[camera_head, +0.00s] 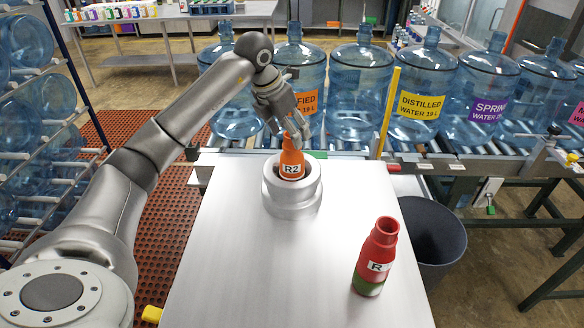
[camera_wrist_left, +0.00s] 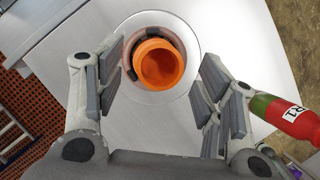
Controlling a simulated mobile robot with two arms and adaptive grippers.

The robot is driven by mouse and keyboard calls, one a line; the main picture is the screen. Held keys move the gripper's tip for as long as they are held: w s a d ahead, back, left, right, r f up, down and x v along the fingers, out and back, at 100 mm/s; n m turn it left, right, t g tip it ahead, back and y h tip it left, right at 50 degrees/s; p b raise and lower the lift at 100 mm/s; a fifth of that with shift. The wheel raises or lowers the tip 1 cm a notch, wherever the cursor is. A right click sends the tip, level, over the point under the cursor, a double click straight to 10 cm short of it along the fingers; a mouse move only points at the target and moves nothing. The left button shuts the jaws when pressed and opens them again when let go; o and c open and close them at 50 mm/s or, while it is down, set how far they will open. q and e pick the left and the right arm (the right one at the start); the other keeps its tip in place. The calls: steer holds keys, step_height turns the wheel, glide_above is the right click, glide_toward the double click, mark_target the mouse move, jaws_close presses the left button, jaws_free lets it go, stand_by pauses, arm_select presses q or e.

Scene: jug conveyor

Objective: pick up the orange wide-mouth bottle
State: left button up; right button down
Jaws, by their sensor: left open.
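The orange wide-mouth bottle (camera_head: 291,163), labelled R2, stands in a round metal holder (camera_head: 291,198) on the light table. In the left wrist view the open mouth of the orange bottle (camera_wrist_left: 158,66) lies between and ahead of my fingers. My left gripper (camera_head: 294,134) is above the bottle, pointing down at its neck. In the left wrist view the left gripper (camera_wrist_left: 160,88) is open, with a finger on each side and gaps to the bottle. The bottle's lower part is hidden in the holder. My right gripper is not in view.
A red and green bottle (camera_head: 376,257) stands on the table (camera_head: 230,270) at right. A dark bin (camera_head: 432,240) is beyond the table's right edge. Large blue water jugs (camera_head: 361,90) line the conveyor behind; a yellow post (camera_head: 388,110) rises there. The table's left front is clear.

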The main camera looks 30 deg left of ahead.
arm_select(q)
steer(key=shift+p+x, duration=0.3)
steer(key=shift+x, duration=1.05)
steer(key=shift+r, duration=0.1)
jaws_close()
